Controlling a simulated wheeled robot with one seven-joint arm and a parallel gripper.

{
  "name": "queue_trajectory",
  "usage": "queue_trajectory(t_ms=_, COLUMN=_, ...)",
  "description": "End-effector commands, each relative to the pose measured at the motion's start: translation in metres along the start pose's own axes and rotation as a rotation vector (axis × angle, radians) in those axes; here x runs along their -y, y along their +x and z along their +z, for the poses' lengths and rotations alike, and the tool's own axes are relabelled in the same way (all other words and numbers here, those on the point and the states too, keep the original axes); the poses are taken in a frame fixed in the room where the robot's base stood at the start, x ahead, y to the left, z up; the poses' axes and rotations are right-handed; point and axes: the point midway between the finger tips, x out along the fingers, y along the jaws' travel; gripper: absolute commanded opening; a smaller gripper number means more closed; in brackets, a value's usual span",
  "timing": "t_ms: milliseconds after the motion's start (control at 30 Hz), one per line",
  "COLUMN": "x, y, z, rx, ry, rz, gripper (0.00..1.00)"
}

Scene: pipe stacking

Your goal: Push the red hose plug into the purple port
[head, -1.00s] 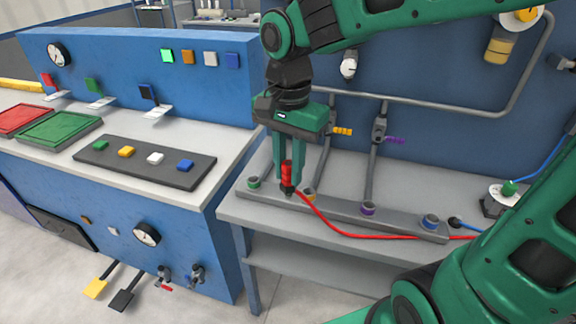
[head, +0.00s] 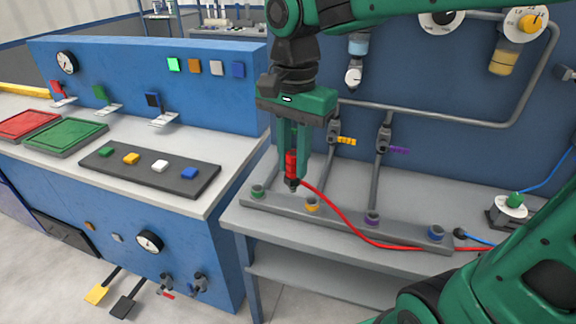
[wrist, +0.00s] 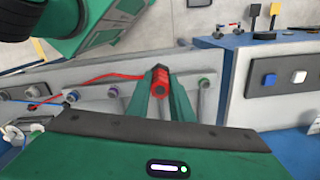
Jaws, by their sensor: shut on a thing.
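My gripper (head: 291,168) is shut on the red hose plug (head: 291,164) and holds it upright above the grey port strip, near the green and yellow ports. In the wrist view the red plug (wrist: 158,84) sits between my green fingers. The red hose (head: 345,226) runs from the plug down to the right along the strip. The purple port (head: 371,219) is on the strip to the right of the plug, open and empty. Whether the plug's tip touches anything is hard to tell, but it appears to hang clear.
The strip also has a green port (head: 257,191), a yellow port (head: 312,205) and a blue port (head: 436,233). Pipes with a yellow valve (head: 346,141) and a purple valve (head: 398,150) rise behind. A blue console (head: 150,220) stands to the left.

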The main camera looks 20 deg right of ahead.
Motion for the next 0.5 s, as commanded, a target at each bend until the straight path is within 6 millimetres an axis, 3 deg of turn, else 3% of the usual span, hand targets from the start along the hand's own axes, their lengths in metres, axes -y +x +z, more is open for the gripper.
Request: queue_trajectory(t_ms=500, x=0.000, y=-0.033, z=0.000, rx=0.000, ry=-0.001, rz=0.000, gripper=0.00)
